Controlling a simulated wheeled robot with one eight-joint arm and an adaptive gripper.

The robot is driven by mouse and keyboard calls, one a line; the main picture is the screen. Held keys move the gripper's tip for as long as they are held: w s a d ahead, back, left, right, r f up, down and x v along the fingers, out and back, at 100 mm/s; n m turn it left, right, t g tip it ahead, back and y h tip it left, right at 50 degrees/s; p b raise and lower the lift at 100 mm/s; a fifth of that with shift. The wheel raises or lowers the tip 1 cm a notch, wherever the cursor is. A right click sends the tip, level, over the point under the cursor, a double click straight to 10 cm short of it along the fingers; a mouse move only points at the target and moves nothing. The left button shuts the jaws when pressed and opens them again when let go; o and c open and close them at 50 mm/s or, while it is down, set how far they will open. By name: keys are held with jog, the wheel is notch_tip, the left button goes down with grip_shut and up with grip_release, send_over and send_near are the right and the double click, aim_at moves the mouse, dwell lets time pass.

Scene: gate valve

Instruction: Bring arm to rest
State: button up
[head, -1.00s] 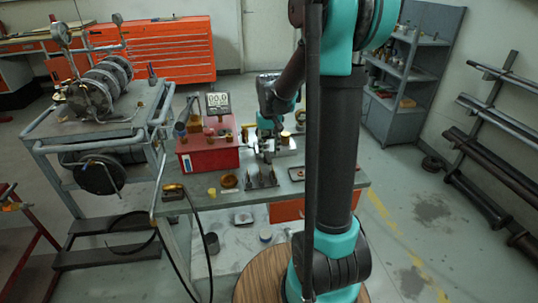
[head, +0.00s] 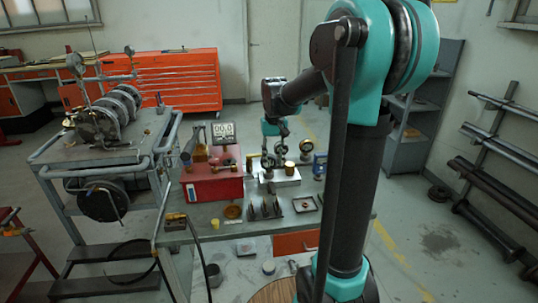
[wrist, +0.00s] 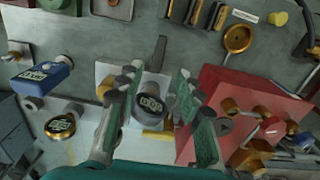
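My arm reaches over the grey workbench (head: 230,236), and my gripper (head: 274,154) hangs above the pale block (head: 280,178) beside the red box. In the wrist view my gripper (wrist: 158,125) is open, with its two green-padded fingers well apart. I see nothing clamped between the fingers. I cannot tell how far the fingertips are above the cap.
The red box (head: 213,185) stands left of the pale block. A blue labelled device (head: 320,163) stands to its right. Several small parts lie along the bench's front. A steel cart (head: 95,155) stands at left, a grey shelf (head: 412,125) behind at right.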

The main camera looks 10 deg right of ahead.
jog(key=s+d+f+t, duration=0.1)
jog(key=s+f+t, duration=0.1)
jog(key=s+f, duration=0.4)
jog(key=s+d+f+t, duration=0.2)
jog(key=s+f, duration=0.5)
jog(key=s, duration=0.8)
jog(key=shift+f, duration=0.3)
